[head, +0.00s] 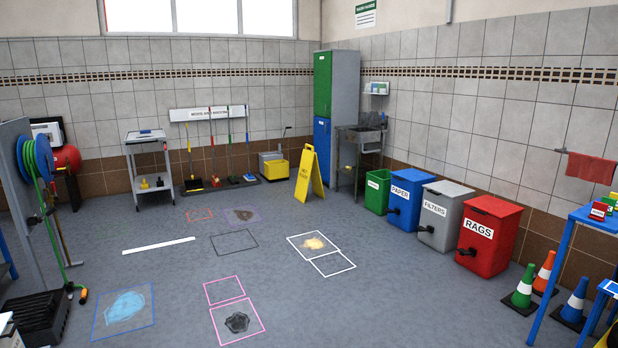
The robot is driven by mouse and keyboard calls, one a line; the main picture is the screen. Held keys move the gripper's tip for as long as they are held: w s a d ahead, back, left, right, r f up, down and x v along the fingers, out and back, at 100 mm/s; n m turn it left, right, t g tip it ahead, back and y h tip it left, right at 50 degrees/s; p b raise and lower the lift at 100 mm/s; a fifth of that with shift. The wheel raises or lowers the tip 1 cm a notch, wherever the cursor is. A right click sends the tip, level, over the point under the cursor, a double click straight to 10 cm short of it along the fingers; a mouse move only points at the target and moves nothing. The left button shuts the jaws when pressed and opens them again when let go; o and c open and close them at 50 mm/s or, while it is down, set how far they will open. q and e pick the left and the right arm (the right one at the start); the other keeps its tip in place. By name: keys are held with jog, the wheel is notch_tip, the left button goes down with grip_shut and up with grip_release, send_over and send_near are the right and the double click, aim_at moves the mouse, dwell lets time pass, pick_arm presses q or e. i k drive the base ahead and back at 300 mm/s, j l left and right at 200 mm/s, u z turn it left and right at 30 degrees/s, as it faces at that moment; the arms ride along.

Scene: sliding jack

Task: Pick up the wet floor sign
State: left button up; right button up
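The wet floor sign (309,173) is a yellow A-frame board with dark lettering on its front. It stands upright on the grey floor near the far corner, in front of the green and blue lockers and left of the sink. Nothing hides it. Neither of my grippers shows in the head view.
A sink (362,141) stands just right of the sign. Bins, including the red RAGS bin (487,240), line the right wall. A mop bucket (275,168) and trolley (149,165) stand at the back. Cones (523,286) are at right. The middle floor, with marked squares and stains, is largely open.

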aim_at(309, 166)
jog(key=i, duration=7.15)
jog(key=l, duration=0.1)
